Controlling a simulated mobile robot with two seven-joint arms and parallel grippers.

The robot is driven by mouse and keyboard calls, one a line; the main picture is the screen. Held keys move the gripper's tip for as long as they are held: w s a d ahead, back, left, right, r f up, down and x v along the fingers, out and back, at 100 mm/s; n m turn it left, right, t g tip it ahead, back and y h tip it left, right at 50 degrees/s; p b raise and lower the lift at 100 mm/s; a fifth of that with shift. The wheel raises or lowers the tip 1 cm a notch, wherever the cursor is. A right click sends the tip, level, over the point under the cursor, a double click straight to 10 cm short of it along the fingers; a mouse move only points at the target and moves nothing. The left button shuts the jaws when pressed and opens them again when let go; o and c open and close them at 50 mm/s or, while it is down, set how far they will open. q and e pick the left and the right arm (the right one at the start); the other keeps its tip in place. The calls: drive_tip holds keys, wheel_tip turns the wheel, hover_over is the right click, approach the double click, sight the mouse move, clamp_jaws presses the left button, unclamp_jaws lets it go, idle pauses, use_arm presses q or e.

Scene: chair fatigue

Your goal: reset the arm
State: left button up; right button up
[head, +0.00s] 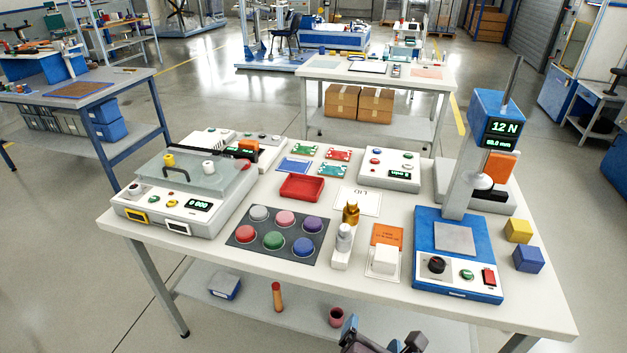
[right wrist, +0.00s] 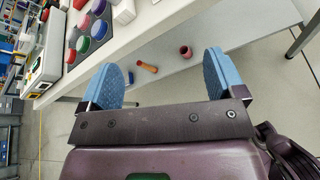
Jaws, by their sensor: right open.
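My right gripper (head: 382,334) shows at the bottom edge of the head view, in front of the table's near edge and holding nothing. In the right wrist view its two blue pads (right wrist: 163,78) stand wide apart with nothing between them. Beyond the pads, the lower shelf shows with an orange-red cylinder (right wrist: 147,67) and a dark red cup (right wrist: 185,51), both apart from the pads. My left gripper is in neither view.
The white table (head: 190,255) carries a blue test stand (head: 455,280), a dark mat (head: 240,252) with coloured discs, a red tray (head: 302,188) and a glass-lidded device (head: 160,205). The lower shelf (head: 250,312) lies under the table. Floor is open at the left.

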drive_tip(key=s+d+f+m+y, duration=0.1)
drive_tip(key=s+d+f+m, duration=0.1)
drive_tip(key=d+m, duration=0.3)
drive_tip(key=s+d+f+m+y, duration=0.1)
drive_tip(key=s+d+f+m, duration=0.2)
drive_tip(key=m, duration=1)
drive_tip(key=s+d+f+m+g, duration=0.1)
drive_tip(key=s+d+f+m, duration=0.2)
drive_tip(key=d+f+m, duration=0.2)
drive_tip(key=d+m+b, duration=0.1)
drive_tip(key=d+m, duration=0.2)
drive_tip(key=m, duration=0.1)
drive_tip(key=shift+s+d+y, duration=0.2)
drive_tip(key=shift+d+y, duration=0.2)
drive_tip(key=shift+f, duration=0.1)
